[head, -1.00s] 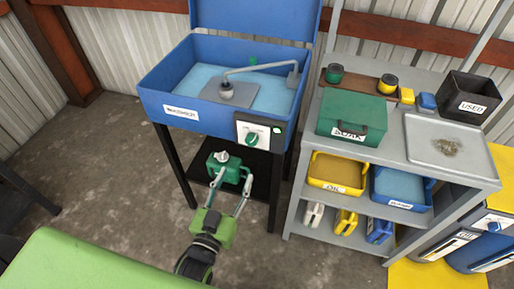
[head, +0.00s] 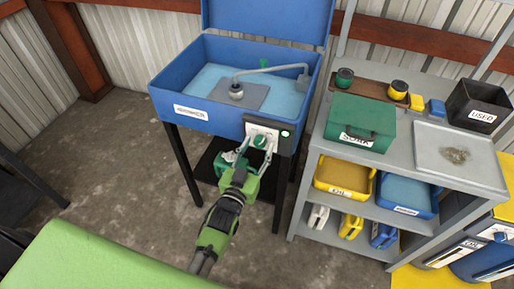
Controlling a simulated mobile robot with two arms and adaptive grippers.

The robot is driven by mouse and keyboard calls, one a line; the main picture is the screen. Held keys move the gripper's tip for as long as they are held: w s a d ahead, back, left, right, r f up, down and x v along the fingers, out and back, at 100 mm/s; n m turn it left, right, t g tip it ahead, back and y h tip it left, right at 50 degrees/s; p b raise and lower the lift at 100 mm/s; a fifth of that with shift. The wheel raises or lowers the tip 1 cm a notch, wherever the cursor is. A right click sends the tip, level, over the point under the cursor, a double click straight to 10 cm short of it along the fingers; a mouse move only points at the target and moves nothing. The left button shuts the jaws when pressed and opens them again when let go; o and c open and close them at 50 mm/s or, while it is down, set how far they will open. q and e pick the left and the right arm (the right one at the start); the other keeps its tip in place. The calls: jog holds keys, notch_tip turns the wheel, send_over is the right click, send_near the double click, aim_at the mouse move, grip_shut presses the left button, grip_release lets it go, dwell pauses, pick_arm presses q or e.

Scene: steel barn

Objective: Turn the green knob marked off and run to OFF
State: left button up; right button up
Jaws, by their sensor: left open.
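The green knob (head: 260,142) is on the pale control panel (head: 272,132) at the front right of the blue parts washer (head: 215,95). The panel's lettering is too small to read, and I cannot tell which mark the knob points at. My left gripper (head: 249,156) is open just in front of and below the panel, its fingers pointing up toward the knob. One finger is close to the knob; I cannot tell whether it touches. My gripper partly hides a green pump-like unit (head: 231,160) on the lower shelf. My right gripper is not in view.
A small light (head: 286,133) glows beside the knob. Right of the washer stands a grey shelf unit (head: 420,155) with a green box (head: 358,122), a yellow bin (head: 343,177), a blue bin (head: 405,196) and a black bin (head: 477,105). Bare floor (head: 120,165) lies at left.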

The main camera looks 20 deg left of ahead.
pick_arm(q)
jog(key=c, duration=1.1)
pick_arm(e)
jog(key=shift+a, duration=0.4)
